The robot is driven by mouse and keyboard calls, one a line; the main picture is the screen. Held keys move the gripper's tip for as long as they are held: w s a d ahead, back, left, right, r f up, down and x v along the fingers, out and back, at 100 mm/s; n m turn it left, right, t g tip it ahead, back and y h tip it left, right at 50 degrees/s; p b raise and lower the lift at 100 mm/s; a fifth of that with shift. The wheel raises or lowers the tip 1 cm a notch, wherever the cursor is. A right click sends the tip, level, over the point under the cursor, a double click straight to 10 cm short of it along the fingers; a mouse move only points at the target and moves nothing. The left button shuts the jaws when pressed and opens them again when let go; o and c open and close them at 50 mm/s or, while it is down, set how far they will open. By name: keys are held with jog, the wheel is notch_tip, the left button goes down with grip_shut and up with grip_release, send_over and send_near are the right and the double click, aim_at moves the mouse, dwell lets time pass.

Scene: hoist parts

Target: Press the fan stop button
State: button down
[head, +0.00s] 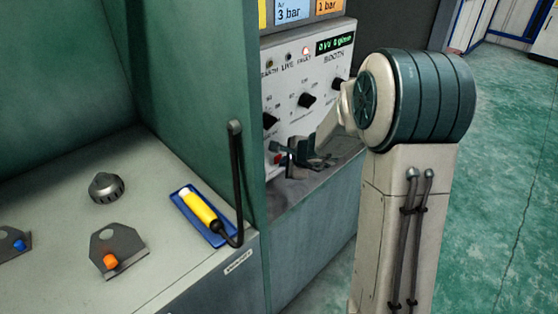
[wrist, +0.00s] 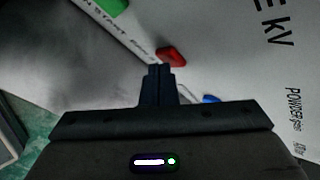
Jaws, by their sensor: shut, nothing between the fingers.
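In the wrist view a red button (wrist: 172,57) sits on the pale panel (wrist: 225,55), with a green button (wrist: 112,6) up and left of it and a blue one (wrist: 210,99) down and right. Lettering beside them is only partly readable. I take the red one as the fan stop button. My gripper (wrist: 160,70) is shut and empty. Its tips appear just at the red button's lower left edge; I cannot tell whether they touch it. In the head view my gripper (head: 289,152) is at the panel's lower left, and a small red spot (head: 278,158) shows beside it.
The booth panel (head: 300,92) carries black knobs (head: 307,100), lamps and a green display (head: 335,43). A green cabinet wall (head: 205,80) stands left of it. A bench (head: 60,180) holds a yellow-handled tool (head: 200,208) in a blue tray. Green floor (head: 500,160) is open at right.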

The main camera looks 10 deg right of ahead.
jog(key=shift+w+a, duration=0.1)
dwell(0.5)
jog(key=shift+s+d+b, duration=0.35)
jog(key=shift+s+d, duration=0.15)
jog(key=shift+s, duration=0.2)
jog(key=shift+s+d, duration=0.1)
jog(key=shift+s+d+b, duration=0.35)
jog(key=shift+s+d, duration=0.35)
jog(key=shift+s, duration=0.3)
jog(key=shift+s+d+b, duration=0.35)
jog(key=shift+s+d, duration=0.35)
jog(key=shift+s, duration=0.25)
